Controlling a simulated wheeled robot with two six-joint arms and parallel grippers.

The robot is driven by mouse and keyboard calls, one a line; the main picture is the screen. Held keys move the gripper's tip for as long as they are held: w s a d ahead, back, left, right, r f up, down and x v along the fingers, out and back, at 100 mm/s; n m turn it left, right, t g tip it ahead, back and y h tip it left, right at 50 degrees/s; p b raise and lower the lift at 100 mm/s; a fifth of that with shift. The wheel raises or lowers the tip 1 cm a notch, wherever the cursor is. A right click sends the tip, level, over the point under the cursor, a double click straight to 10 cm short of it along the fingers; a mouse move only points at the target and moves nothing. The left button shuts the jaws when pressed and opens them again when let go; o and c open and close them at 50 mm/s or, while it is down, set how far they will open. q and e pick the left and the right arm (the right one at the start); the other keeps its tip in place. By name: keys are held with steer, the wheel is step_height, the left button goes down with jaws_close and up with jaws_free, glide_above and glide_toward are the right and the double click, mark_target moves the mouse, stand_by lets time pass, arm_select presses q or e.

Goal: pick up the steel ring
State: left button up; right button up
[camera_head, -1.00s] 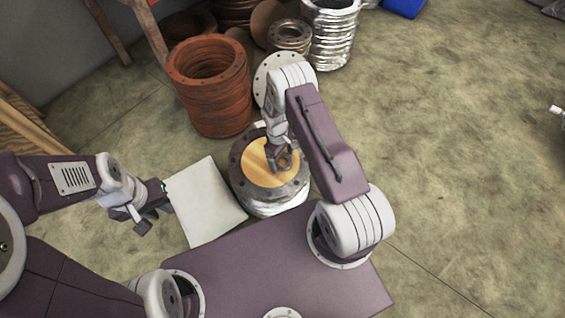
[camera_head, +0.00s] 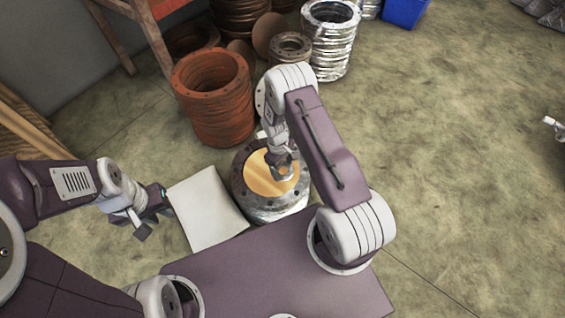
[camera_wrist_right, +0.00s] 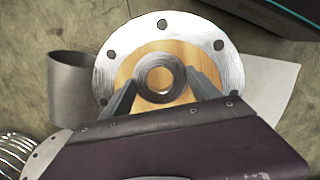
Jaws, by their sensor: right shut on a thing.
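The steel ring (camera_wrist_right: 178,82) is a small dark grey ring with a round hole. In the right wrist view it sits between the two fingers of my right gripper (camera_wrist_right: 160,92), which is shut on it. It is over a round wooden disc (camera_head: 262,182) on top of a metal flange stack (camera_head: 240,190). Whether the ring touches the disc I cannot tell. In the head view my right gripper (camera_head: 283,170) largely hides the ring. My left gripper (camera_head: 152,216) is open and empty, beside the pale square sheet.
The pale square sheet (camera_head: 206,210) lies left of the flange stack. A rust-red flange stack (camera_head: 217,105) and a silver stack (camera_head: 330,45) stand behind. A grey cylinder (camera_wrist_right: 70,88) shows in the wrist view. The floor at right is mostly clear.

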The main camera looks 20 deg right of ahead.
steer(key=s+a+r+p, duration=0.2)
steer(key=s+r, duration=0.3)
steer(key=s, duration=0.3)
steer(key=shift+s+a+r+p, duration=0.2)
steer(key=shift+a+r+p, duration=0.15)
steer(key=shift+a, duration=0.55)
